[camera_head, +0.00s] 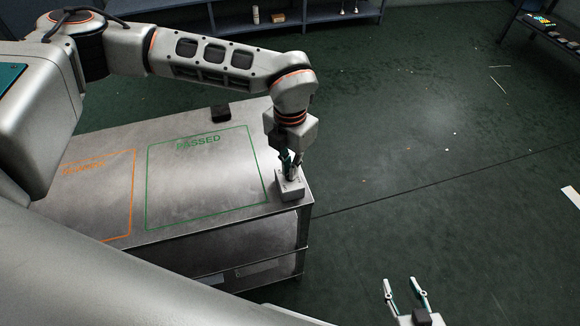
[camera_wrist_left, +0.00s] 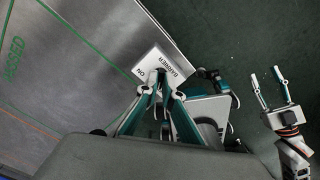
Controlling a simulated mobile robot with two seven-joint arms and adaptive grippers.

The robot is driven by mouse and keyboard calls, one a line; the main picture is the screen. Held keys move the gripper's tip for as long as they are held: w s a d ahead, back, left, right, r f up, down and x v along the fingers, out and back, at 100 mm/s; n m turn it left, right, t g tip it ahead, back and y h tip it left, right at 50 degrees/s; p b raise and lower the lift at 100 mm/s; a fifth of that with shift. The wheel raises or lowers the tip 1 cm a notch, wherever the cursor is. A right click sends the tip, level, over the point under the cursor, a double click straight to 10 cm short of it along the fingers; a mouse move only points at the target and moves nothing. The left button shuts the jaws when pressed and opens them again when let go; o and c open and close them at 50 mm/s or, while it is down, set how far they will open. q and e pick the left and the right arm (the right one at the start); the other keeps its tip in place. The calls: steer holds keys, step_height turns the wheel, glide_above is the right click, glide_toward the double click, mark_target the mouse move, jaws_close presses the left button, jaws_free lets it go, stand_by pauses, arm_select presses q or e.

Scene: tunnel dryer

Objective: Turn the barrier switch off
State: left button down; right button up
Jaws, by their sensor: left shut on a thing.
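The barrier switch (camera_head: 291,190) is a small light box at the right corner of the metal table. In the left wrist view its label plate (camera_wrist_left: 152,60) reads BARRIER and ON. My left gripper (camera_head: 290,172) points down onto the top of the switch. In the left wrist view its fingertips (camera_wrist_left: 160,80) come together at the label, shut on the switch's small control, which they largely hide. I cannot tell the control's position. My right gripper (camera_head: 406,288) is open and empty above the floor, at the bottom right; it also shows in the left wrist view (camera_wrist_left: 270,90).
The metal table (camera_head: 215,218) has a green PASSED outline and an orange outline; its top is mostly clear. A dark block (camera_head: 220,112) stands at its back edge. Shelves (camera_head: 245,27) stand at the back. The green floor to the right is open.

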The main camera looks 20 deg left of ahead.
arm_select(q)
steer(key=shift+w+r, duration=0.1)
stand_by(0.3)
steer(key=c, duration=2.2)
jaws_free()
step_height(320, 180, up, 12)
steer(key=shift+f, duration=0.1)
